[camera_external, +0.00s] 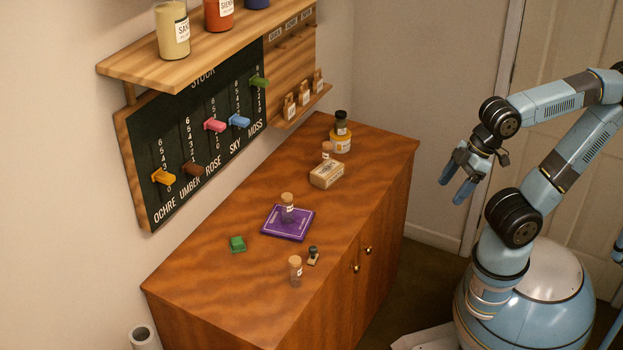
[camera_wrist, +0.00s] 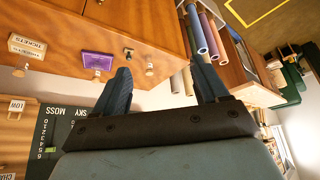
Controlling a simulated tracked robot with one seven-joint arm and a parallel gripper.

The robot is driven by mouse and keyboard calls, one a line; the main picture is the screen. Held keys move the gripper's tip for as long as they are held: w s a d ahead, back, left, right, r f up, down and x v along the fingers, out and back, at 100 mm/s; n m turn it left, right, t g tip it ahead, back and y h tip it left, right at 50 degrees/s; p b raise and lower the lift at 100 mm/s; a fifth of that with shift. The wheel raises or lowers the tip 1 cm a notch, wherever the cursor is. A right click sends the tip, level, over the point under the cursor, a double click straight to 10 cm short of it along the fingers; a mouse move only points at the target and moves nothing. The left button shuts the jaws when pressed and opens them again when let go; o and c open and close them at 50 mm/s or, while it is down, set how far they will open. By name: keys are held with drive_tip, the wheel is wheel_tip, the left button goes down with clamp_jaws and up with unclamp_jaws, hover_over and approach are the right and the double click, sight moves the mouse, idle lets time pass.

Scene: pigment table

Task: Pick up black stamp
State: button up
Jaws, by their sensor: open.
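The black stamp (camera_external: 313,255) is small, with a dark knob on a pale base. It stands upright near the front edge of the wooden cabinet top (camera_external: 230,290). In the wrist view the stamp (camera_wrist: 128,53) shows just above the left finger's tip. A corked glass vial (camera_external: 295,270) stands close to its left in the external view. My gripper (camera_external: 456,184) is open and empty. It hangs in the air right of the cabinet, well away from the stamp. In the wrist view its two fingers (camera_wrist: 160,68) are spread wide with nothing between them within reach.
A purple mat (camera_external: 289,236) bears another corked vial (camera_external: 288,203). A green block (camera_external: 238,243) lies left of it. A labelled block (camera_external: 326,174) and a yellow-labelled jar (camera_external: 341,142) stand farther back. A slider board (camera_external: 195,140) and shelf (camera_external: 210,48) line the wall.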

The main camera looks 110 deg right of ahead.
sight(315, 257)
idle(0.4)
drive_tip(key=w+d+f+n+g+h, duration=0.3)
drive_tip(key=w+d+f+n+h, duration=0.25)
drive_tip(key=d, duration=0.25)
drive_tip(key=w+d+f+n+g+h, duration=0.3)
drive_tip(key=w+d+f+n+h, duration=0.2)
drive_tip(key=d+f+h, duration=0.25)
drive_tip(key=w+a+f+n+t, duration=0.1)
drive_tip(key=w+f+n+t, duration=0.3)
drive_tip(key=w+f+n, duration=0.1)
drive_tip(key=w+a+f+n+t+y, duration=0.1)
drive_tip(key=w+a+f+n+t, duration=0.1)
drive_tip(key=w+f+n, duration=0.3)
drive_tip(key=w+a+f+n+t, duration=0.1)
drive_tip(key=w+f+n+t, duration=0.4)
drive_tip(key=w+f+n, duration=0.1)
drive_tip(key=shift+a+f+n+t+y, duration=0.2)
drive_tip(key=shift+f+n+t+y, duration=0.1)
drive_tip(key=shift+f+y, duration=0.15)
drive_tip(key=shift+x, duration=3.7)
drive_tip(key=c, duration=1)
